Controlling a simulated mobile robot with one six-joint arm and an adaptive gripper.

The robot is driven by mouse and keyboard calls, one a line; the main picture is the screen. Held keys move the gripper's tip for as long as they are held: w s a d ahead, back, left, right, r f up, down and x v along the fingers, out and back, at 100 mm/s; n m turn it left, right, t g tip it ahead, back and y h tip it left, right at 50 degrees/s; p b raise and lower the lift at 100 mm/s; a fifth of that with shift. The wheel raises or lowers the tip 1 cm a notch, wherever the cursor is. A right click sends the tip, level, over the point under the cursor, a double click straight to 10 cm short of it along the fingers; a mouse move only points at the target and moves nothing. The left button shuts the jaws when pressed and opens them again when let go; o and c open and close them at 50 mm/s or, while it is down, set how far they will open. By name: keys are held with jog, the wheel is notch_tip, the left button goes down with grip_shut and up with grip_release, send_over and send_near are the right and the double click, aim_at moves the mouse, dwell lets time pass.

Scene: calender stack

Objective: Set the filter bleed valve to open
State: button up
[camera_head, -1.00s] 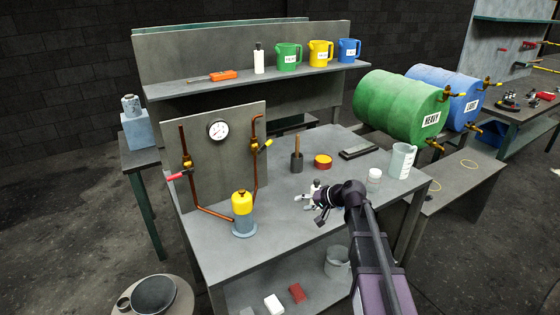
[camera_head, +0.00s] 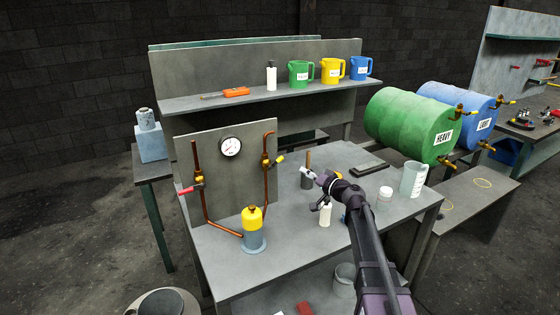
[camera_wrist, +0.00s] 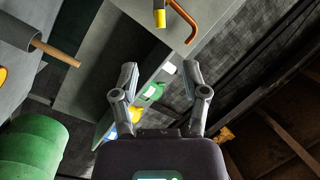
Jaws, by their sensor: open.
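The filter (camera_head: 253,230), a grey canister with a yellow top, stands on the bench before an upright grey panel. Copper pipes run up the panel. The left pipe has a valve with a red handle (camera_head: 186,191). The right pipe has a valve with a yellow handle (camera_head: 279,159), pointing up and right. I cannot tell from labels which is the bleed valve. My gripper (camera_head: 308,172) is open, above the bench and right of the panel, apart from both valves. In the wrist view its fingers (camera_wrist: 160,80) are spread, with a yellow handle (camera_wrist: 159,18) and hooked copper pipe (camera_wrist: 184,22) beyond.
A gauge (camera_head: 230,147) sits on the panel. A wooden-handled tool (camera_head: 308,160) stands close to my gripper, and a white bottle (camera_head: 325,213) shows below it. A jug (camera_head: 413,179) and white jar (camera_head: 385,194) stand at right. The bench front between filter and arm looks clear.

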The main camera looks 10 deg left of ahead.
aim_at(280, 160)
jog(key=x, duration=1.3)
jog(key=shift+w+a, duration=0.25)
jog(key=shift+a, duration=0.05)
